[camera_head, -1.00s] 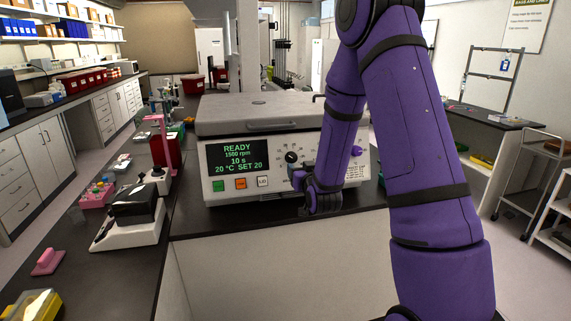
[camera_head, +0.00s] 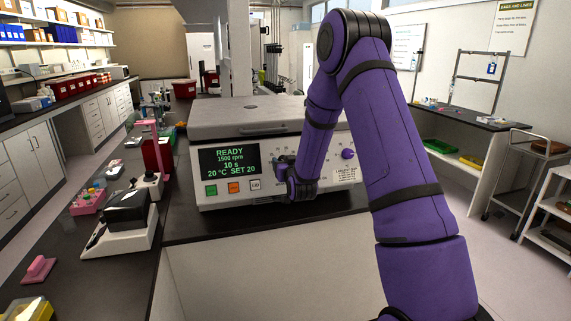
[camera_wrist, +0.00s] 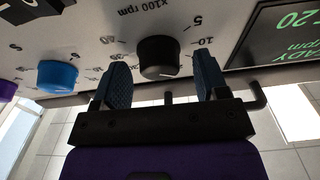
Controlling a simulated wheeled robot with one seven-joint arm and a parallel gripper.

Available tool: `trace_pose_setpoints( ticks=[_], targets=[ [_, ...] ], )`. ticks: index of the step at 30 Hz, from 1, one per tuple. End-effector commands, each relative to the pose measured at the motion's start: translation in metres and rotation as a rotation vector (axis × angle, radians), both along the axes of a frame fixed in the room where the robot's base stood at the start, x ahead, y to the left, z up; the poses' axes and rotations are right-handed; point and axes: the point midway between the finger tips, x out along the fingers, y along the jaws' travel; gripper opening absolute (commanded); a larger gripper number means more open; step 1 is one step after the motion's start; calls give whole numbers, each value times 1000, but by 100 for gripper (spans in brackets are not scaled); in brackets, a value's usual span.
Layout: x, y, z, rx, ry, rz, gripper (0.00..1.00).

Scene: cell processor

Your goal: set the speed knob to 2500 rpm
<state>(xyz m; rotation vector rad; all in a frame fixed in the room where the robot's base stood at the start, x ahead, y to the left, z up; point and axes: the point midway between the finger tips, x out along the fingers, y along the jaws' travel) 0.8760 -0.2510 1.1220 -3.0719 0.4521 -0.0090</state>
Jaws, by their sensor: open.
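The black speed knob (camera_wrist: 160,57) sits on the light panel of the cell processor (camera_head: 211,190), beside "x100 rpm" lettering in the wrist view. My gripper (camera_wrist: 161,76) is open, with one blue finger pad to each side of the knob. The fingertips are close to the panel; gaps show beside the knob, and I cannot tell whether either pad touches it. The display (camera_head: 229,162) reads READY, 1500 rpm, 10 s, 20 °C SET 20.
A blue knob (camera_wrist: 58,75) is beside the speed knob in the wrist view. A purple knob (camera_head: 348,154) is further right on the panel. Green (camera_head: 211,190), orange (camera_head: 233,187) and white (camera_head: 255,184) buttons lie under the display. A black-and-white device (camera_head: 122,225) stands on the bench at left.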

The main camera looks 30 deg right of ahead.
Motion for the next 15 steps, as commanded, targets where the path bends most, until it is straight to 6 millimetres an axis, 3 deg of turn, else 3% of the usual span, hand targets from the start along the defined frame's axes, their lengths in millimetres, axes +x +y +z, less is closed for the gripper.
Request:
trace_pose_setpoints(
  ticks=[10, 15],
  targets=[
    [4, -1, 0, 0, 1, 0, 67],
    [3, -1, 0, 0, 1, 0, 28]
  ],
)
